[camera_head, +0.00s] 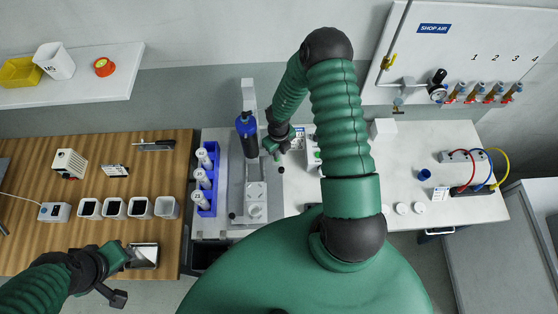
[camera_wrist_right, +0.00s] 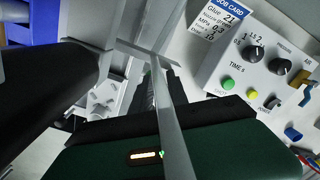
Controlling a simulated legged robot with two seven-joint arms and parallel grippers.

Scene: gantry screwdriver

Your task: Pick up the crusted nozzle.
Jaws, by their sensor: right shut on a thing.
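My right gripper (camera_head: 277,154) is low beside the gantry, just right of a dark syringe with a blue collar (camera_head: 247,133). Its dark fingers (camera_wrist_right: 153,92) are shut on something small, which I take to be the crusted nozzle. The nozzle itself is hidden between the fingers, and I cannot make out its crust. A pale bar crosses in front of the fingers in the right wrist view. My left gripper (camera_head: 122,273) is over the wooden bench's front edge, near a dark metal-rimmed tray (camera_head: 144,256). Whether its jaws are open is unclear.
A blue rack (camera_head: 206,211) of white cylinders stands left of the gantry base (camera_head: 238,191). The control box (camera_wrist_right: 262,66) with knobs and buttons is close on the right. Several small square cups line the wooden bench (camera_head: 145,178). The white bench (camera_head: 455,214) has free room right of centre.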

